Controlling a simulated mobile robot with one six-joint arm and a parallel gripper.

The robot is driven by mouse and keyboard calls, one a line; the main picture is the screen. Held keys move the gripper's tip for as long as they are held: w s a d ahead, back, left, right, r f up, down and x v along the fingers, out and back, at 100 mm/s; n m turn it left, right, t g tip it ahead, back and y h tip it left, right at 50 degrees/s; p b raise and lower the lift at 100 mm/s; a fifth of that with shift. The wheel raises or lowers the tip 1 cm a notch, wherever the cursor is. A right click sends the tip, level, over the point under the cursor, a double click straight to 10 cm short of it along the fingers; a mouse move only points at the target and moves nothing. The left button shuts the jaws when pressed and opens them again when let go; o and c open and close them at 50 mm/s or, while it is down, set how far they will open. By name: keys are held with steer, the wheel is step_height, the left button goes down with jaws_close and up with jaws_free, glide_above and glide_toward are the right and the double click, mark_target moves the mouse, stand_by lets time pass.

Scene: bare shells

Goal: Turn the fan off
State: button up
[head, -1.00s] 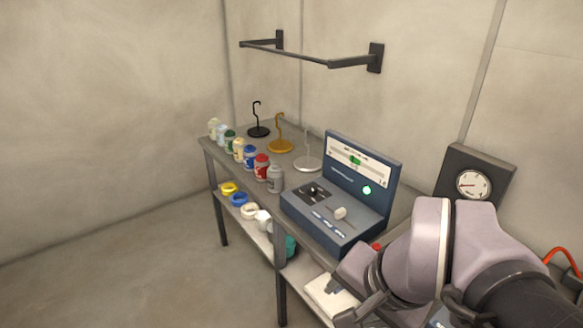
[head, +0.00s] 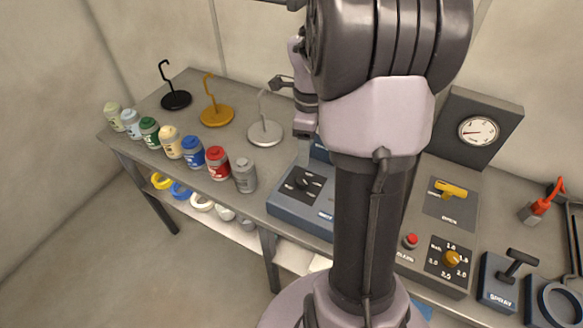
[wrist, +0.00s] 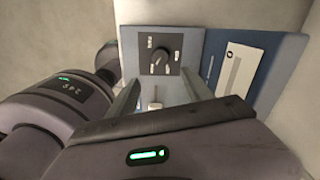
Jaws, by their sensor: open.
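A fan itself is not recognisable in these views, and no label naming it is legible. The blue control console (head: 290,212) stands on the bench, partly hidden behind my arm in the head view. Its dark panel with a black knob (head: 303,183) shows left of my arm. In the wrist view the same knob (wrist: 160,62) lies beyond my gripper (wrist: 165,84). A small pale switch lever (wrist: 155,99) shows between the open fingers; I cannot tell whether they touch it. The console's display face (wrist: 241,70) is at the right.
Several jars, including a red one (head: 217,163), line the bench's front edge. A silver hook stand (head: 265,132) is left of the console. Right of my arm are a panel with a red button (head: 410,241), a yellow handle (head: 451,188) and a dial gauge (head: 478,130).

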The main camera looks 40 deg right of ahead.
mark_target(303, 179)
steer(key=f+b, duration=0.1)
steer(key=f, duration=0.5)
steer(key=f+b, duration=0.2)
steer(key=f, duration=0.5)
steer(key=shift+w+a, duration=0.1)
steer(key=shift+w, duration=0.1)
jaws_close()
